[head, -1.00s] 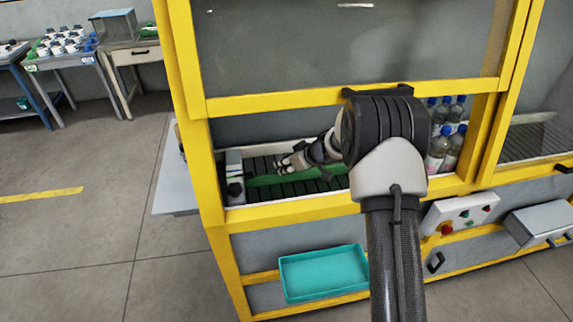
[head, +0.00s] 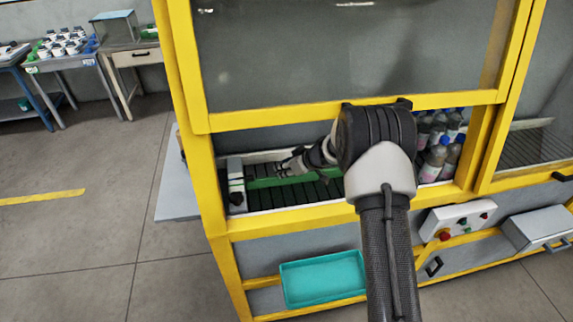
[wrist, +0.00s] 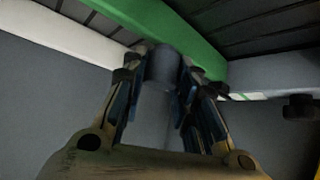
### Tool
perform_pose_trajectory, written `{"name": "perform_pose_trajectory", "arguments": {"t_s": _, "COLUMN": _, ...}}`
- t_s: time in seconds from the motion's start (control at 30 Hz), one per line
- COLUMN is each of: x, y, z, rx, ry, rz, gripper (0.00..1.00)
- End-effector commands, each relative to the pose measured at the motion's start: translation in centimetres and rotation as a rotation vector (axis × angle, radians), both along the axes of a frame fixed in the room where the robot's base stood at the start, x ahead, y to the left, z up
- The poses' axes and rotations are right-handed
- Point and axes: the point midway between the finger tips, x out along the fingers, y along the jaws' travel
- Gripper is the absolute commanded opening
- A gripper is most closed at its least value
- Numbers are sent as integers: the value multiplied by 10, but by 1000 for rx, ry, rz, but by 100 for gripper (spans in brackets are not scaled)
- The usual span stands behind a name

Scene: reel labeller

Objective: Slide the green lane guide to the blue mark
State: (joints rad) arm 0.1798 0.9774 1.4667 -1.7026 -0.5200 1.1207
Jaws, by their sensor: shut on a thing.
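The green lane guide (head: 268,182) lies lengthwise over the dark slatted bed inside the yellow-framed machine. It also crosses the top of the wrist view as a green bar (wrist: 172,27). My gripper (head: 284,169) reaches in through the front opening and is at the guide's left part. In the wrist view my gripper (wrist: 160,82) has its fingers closed around a grey round post (wrist: 162,68) beside the green bar, apparently the guide's handle. I cannot make out the blue mark in either view.
The yellow frame (head: 330,212) and the raised window's lower bar (head: 270,119) border the opening around my arm. Several bottles (head: 436,160) stand at the bed's right end. A grey block (head: 236,185) stands at its left end. A teal tray (head: 323,279) hangs below.

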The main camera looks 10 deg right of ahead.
Motion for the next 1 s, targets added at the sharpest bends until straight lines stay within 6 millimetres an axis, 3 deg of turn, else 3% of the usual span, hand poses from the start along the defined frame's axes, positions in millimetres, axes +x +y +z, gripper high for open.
{"name": "perform_pose_trajectory", "arguments": {"t_s": 0.37, "x": 3, "y": 0, "z": 0, "rx": -1, "ry": -2, "rz": -1, "gripper": 0}}
{"name": "perform_pose_trajectory", "arguments": {"t_s": 0.4, "x": 3, "y": 0, "z": 0, "rx": -1, "ry": -2, "rz": -1, "gripper": 28}}
{"name": "perform_pose_trajectory", "arguments": {"t_s": 0.7, "x": 2, "y": 0, "z": 0, "rx": -1, "ry": 0, "rz": -1, "gripper": 48}}
{"name": "perform_pose_trajectory", "arguments": {"t_s": 1.0, "x": 2, "y": 0, "z": 0, "rx": 0, "ry": 0, "rz": -1, "gripper": 48}}
